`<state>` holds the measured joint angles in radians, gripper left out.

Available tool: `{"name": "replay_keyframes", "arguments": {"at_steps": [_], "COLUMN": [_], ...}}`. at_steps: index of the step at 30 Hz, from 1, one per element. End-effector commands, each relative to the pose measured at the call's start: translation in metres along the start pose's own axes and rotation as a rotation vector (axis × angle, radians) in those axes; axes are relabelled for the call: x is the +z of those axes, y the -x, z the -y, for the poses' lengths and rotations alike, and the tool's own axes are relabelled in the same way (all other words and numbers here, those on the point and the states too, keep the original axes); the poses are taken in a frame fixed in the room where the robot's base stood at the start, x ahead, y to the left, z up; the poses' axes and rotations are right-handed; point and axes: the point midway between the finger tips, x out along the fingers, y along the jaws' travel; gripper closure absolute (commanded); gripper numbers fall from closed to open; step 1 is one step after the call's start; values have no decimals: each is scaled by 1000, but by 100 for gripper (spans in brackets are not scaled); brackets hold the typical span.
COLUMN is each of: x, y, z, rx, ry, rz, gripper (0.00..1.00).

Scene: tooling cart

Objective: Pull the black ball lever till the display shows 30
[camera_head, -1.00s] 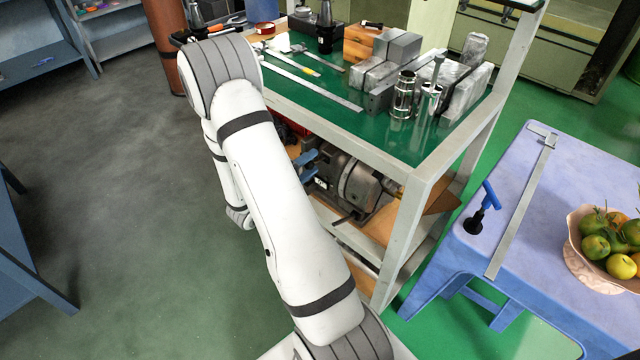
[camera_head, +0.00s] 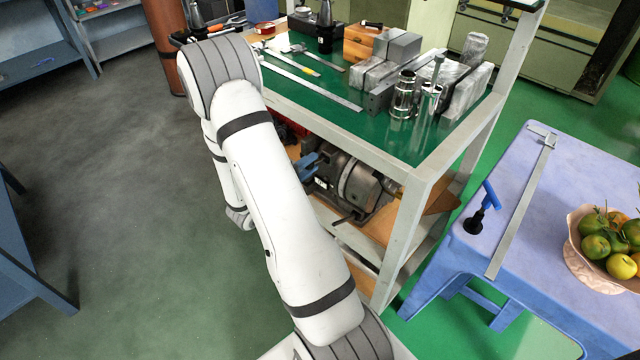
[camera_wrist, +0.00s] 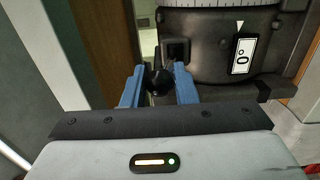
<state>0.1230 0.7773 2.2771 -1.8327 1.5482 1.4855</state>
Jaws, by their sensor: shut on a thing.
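In the wrist view the black ball (camera_wrist: 158,83) of the lever sits between the two blue fingers of my gripper (camera_wrist: 158,70), which is shut on it. The ball is in front of the dark machine housing. The white display (camera_wrist: 243,56), right of the ball, reads 0 and appears turned sideways. In the head view the grey machine (camera_head: 352,184) is on the cart's lower shelf. My blue fingers (camera_head: 309,166) are at its left end, and my arm hides part of that area. The ball and display cannot be made out there.
The cart's green top (camera_head: 400,148) holds metal blocks, sockets and rulers above the machine. A white cart post (camera_head: 405,235) stands to the machine's right. A blue table (camera_head: 470,262) with a fruit bowl (camera_head: 585,262) is farther right. Open floor lies to the left.

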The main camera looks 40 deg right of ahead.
Motion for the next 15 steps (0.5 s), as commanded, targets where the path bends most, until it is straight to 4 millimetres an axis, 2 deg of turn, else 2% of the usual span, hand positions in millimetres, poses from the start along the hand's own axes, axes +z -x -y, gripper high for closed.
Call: {"name": "replay_keyframes", "arguments": {"at_steps": [7,15], "x": [0,0], "y": [2,3], "z": [15,15], "rx": [0,-2], "ry": [-2,0], "rz": [1,0], "gripper": [100,100]}}
